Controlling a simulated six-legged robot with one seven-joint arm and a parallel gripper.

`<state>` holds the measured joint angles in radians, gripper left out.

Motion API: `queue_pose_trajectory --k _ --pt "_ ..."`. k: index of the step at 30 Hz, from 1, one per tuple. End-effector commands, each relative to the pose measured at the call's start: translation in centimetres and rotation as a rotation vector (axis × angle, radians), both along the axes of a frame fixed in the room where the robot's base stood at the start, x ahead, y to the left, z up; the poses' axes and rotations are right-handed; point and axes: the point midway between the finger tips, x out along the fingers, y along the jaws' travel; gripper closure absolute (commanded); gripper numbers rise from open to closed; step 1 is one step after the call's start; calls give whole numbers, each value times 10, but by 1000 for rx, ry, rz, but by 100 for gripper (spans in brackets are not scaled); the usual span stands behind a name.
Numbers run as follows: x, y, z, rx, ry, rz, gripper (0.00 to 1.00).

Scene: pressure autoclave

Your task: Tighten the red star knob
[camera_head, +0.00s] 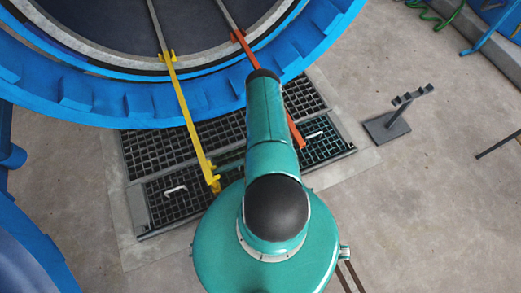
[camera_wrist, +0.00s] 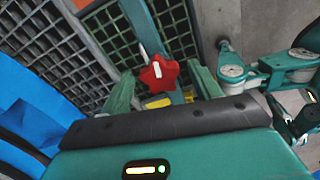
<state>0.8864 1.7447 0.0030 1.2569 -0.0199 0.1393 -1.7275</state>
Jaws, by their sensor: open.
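The red star knob (camera_wrist: 158,73) shows in the wrist view, in front of a teal bar. My gripper (camera_wrist: 163,82) is open, with one green finger to the left of the knob and the other to its right. The knob appears between the fingers or just beyond their tips; I cannot tell how deep. I see gaps on both sides of it. In the head view my own arm covers the middle, and neither the knob nor my gripper shows.
A blue-rimmed autoclave opening (camera_head: 190,100) fills the upper left. A yellow rail (camera_head: 185,110) and an orange rail (camera_head: 288,118) run down from it over floor grates (camera_head: 160,150) with white handles. A grey stand (camera_head: 387,126) is at right. Concrete floor right of it is mostly free.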

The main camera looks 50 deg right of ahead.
Motion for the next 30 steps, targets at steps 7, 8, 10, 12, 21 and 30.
queue_pose_trajectory --k 7,8,10,12,21,30 --pt "0 0 0 1 1 0 45" --pt "0 0 0 1 1 0 51" --pt "0 0 0 1 1 0 65" --pt "0 0 0 1 1 0 79" --pt "0 0 0 0 0 -18 82" --pt "0 0 0 0 0 -152 82"
